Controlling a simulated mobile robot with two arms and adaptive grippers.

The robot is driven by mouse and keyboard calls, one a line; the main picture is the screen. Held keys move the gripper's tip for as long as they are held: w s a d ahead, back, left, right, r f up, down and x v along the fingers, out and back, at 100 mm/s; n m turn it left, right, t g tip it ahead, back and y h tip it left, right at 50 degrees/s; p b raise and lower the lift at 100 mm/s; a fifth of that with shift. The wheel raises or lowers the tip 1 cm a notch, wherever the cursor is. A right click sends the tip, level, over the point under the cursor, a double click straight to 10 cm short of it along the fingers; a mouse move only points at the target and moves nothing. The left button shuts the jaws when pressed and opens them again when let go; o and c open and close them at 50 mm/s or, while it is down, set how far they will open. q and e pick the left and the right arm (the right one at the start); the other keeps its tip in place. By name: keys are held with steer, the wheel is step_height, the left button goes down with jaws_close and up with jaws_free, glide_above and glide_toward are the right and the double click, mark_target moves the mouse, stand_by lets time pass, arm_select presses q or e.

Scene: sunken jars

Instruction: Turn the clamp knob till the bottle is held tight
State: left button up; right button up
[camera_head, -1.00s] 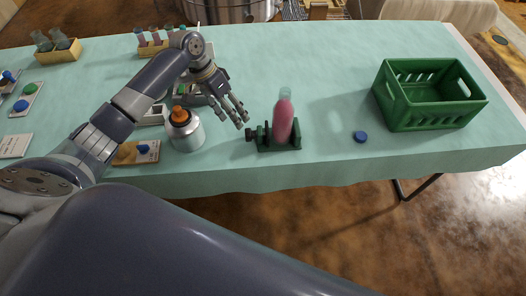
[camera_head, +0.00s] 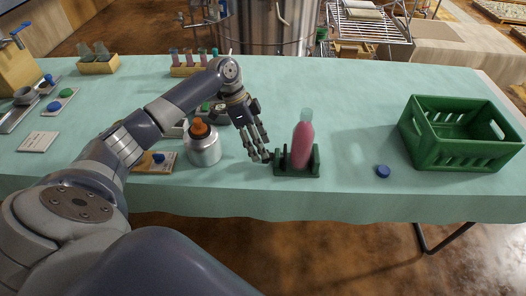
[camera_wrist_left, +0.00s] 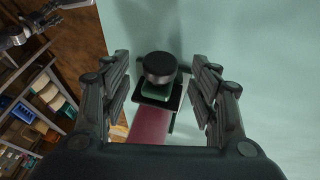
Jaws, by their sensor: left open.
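The pink bottle (camera_head: 303,146) stands upright in the dark green clamp (camera_head: 297,170) near the table's front edge. The clamp's black knob (camera_wrist_left: 159,66) is on its left side and lies between the spread fingers in the left wrist view. My left gripper (camera_head: 261,157) is open around the knob, with gaps on both sides and no visible contact. In the head view the fingers partly hide the knob. Part of the bottle (camera_wrist_left: 148,126) shows below the clamp in the wrist view. A grey jointed part at that view's top left looks like my right gripper (camera_wrist_left: 28,28); its fingers are unclear.
A blue cap (camera_head: 383,171) lies right of the clamp, before a green crate (camera_head: 462,153). A metal jar with an orange top (camera_head: 203,147) stands close left of my gripper. A small board (camera_head: 157,163) lies beyond it. The table behind the clamp is clear.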

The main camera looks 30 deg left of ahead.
arm_select(q)
steer(key=shift+x, duration=1.55)
steer(key=shift+c, duration=0.6)
steer(key=c, duration=1)
steer(key=shift+o, duration=0.2)
